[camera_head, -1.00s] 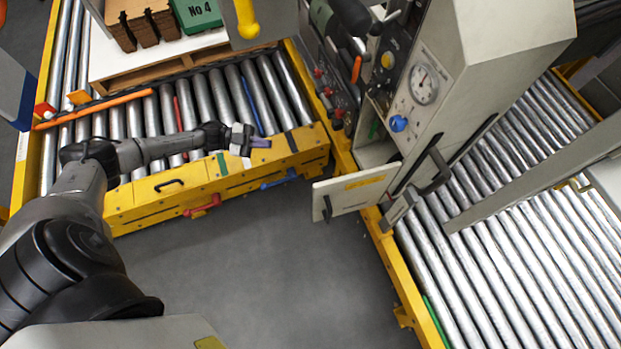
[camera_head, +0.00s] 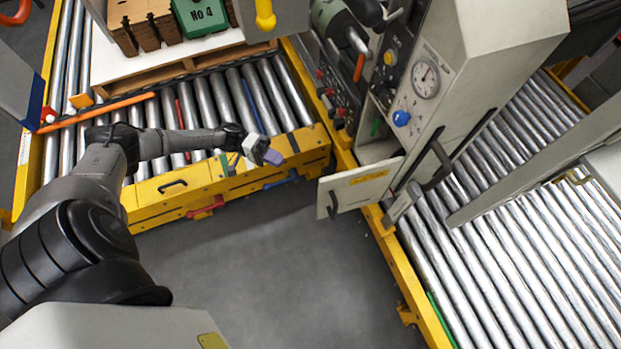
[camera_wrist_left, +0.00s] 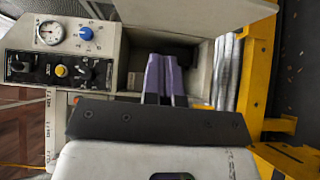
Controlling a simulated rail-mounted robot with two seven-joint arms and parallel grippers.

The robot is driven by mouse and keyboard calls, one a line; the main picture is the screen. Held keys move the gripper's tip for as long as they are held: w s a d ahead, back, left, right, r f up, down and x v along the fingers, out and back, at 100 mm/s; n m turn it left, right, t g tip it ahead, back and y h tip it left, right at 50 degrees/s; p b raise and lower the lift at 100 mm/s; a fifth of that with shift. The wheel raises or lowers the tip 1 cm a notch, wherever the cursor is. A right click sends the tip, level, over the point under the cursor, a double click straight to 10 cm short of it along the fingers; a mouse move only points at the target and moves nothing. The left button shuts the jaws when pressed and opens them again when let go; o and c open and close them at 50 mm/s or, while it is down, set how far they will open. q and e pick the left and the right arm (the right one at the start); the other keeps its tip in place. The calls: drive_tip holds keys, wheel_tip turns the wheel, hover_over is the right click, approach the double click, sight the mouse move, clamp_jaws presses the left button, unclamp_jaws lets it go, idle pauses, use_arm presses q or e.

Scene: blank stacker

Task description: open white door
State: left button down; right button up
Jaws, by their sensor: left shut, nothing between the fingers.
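The white door (camera_head: 360,187) stands swung out from the tall grey cabinet (camera_head: 490,75), at the foot of its front. It has a dark handle and a yellow label, and the open compartment (camera_head: 380,148) shows behind it. My left gripper (camera_head: 268,157) is shut and empty above the yellow conveyor edge, left of the door and apart from it. In the left wrist view its purple fingers (camera_wrist_left: 163,75) are together, with the open compartment (camera_wrist_left: 185,53) beyond them. A pale panel (camera_wrist_left: 195,14) at the top there seems to be the door. My right gripper is out of view.
A yellow-edged roller conveyor (camera_head: 215,183) lies under my left arm, with a pallet (camera_head: 190,65) on it. Another roller conveyor (camera_head: 500,260) is at the right. The grey floor (camera_head: 270,265) between them is clear. A gauge and knobs sit on the cabinet above the compartment.

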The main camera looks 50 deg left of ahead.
use_arm(q)
drive_tip(key=s+d+b+x, duration=0.1)
drive_tip(key=s+b+x, duration=0.1)
drive_tip(key=x, duration=1.1)
drive_tip(key=shift+s+b, duration=0.3)
drive_tip(key=shift+b, duration=0.25)
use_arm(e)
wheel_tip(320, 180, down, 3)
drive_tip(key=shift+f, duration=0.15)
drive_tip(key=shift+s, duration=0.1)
